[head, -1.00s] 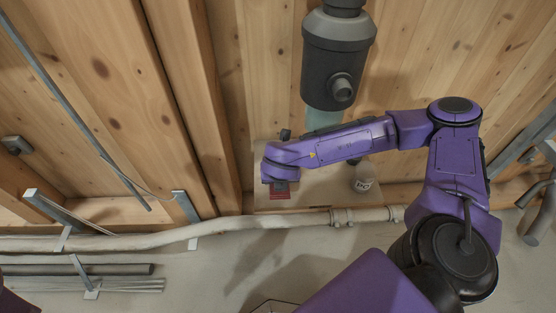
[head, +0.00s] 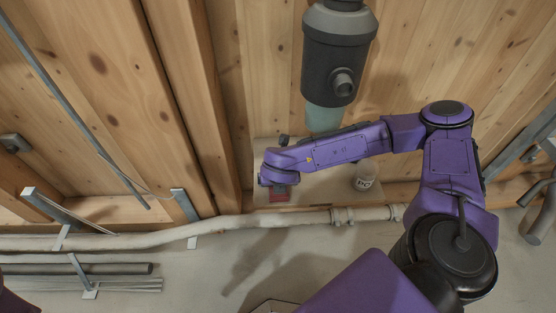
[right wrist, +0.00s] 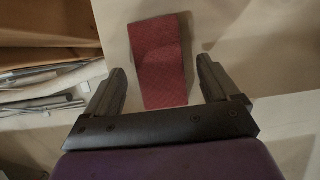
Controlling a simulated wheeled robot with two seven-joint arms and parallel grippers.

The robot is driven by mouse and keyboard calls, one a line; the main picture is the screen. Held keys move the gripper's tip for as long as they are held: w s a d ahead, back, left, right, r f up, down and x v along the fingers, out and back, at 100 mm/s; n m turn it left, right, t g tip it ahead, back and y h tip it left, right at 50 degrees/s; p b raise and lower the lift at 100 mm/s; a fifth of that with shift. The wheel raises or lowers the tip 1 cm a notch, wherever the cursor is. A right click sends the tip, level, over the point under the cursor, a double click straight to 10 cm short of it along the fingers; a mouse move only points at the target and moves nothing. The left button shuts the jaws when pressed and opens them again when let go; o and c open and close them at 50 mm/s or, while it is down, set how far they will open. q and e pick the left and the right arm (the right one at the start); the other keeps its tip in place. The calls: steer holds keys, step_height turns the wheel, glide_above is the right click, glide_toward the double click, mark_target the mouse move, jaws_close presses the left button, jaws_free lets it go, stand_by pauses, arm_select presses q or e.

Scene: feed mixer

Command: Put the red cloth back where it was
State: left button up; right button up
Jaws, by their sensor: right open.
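The red cloth (right wrist: 160,58) lies flat on a pale shelf (right wrist: 235,60), between the fingers of my right gripper as the right wrist view shows it. In the head view only part of the cloth (head: 279,197) shows, below the end of my right arm. My right gripper (right wrist: 160,88) is open, with a finger on each side of the cloth and nothing held. I cannot tell how high the fingers are above the shelf. My left gripper is not in view.
A dark grey cylinder with a translucent lower part (head: 323,118) hangs above the shelf. A pale pipe (head: 270,221) runs along the shelf's front. Metal rods (head: 110,284) lie at lower left.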

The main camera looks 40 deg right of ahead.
steer(key=p+v, duration=0.2)
steer(key=v, duration=0.9)
steer(key=shift+p, duration=0.4)
steer(key=shift+s, duration=0.1)
